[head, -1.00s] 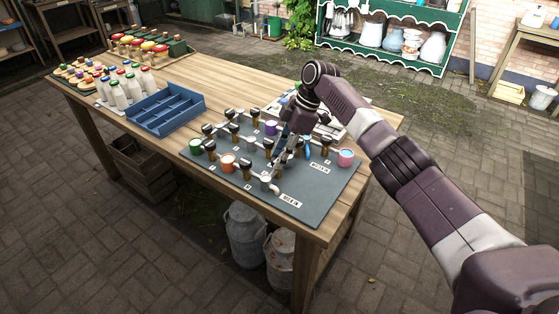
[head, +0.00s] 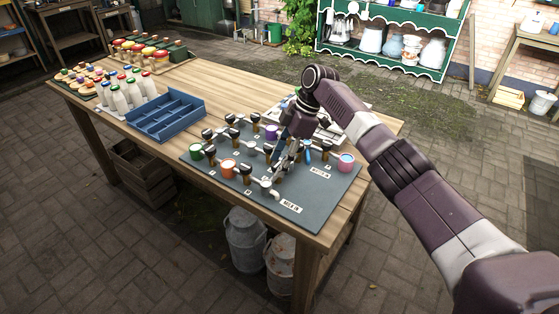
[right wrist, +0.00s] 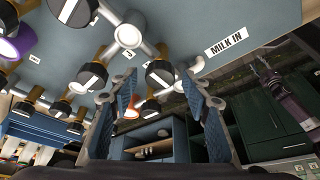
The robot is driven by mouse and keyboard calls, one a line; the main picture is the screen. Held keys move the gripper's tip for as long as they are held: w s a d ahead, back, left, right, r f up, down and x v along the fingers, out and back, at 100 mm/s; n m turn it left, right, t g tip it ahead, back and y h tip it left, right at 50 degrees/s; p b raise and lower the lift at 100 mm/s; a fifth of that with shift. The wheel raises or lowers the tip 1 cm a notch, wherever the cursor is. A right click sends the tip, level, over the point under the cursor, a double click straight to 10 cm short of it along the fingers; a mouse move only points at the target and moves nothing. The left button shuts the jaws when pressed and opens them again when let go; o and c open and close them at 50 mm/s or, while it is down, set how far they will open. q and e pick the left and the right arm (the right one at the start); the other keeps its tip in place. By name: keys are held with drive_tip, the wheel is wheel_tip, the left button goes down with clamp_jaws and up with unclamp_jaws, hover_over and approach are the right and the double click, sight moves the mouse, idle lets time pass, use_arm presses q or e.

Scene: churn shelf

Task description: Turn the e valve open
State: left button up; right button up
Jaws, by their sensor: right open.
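The grey valve board (head: 335,195) lies on the wooden table, with pale pipes and several black-topped, amber-bodied valves. The letter tags are too small to read, so I cannot tell which valve is e. A valve with a black-and-white knob (right wrist: 160,74) shows between and just beyond the fingertips. Contact cannot be told. My left gripper is out of view.
Neighbouring valves, such as one black knob (right wrist: 92,76), stand close around the gripper. An orange cup (head: 227,168), a green cup (head: 196,152) and a pink cup (head: 346,162) sit on the board. A blue divided tray (head: 166,114) and bottles (head: 121,99) stand left of it.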

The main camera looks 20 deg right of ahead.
drive_tip(key=v, duration=1.2)
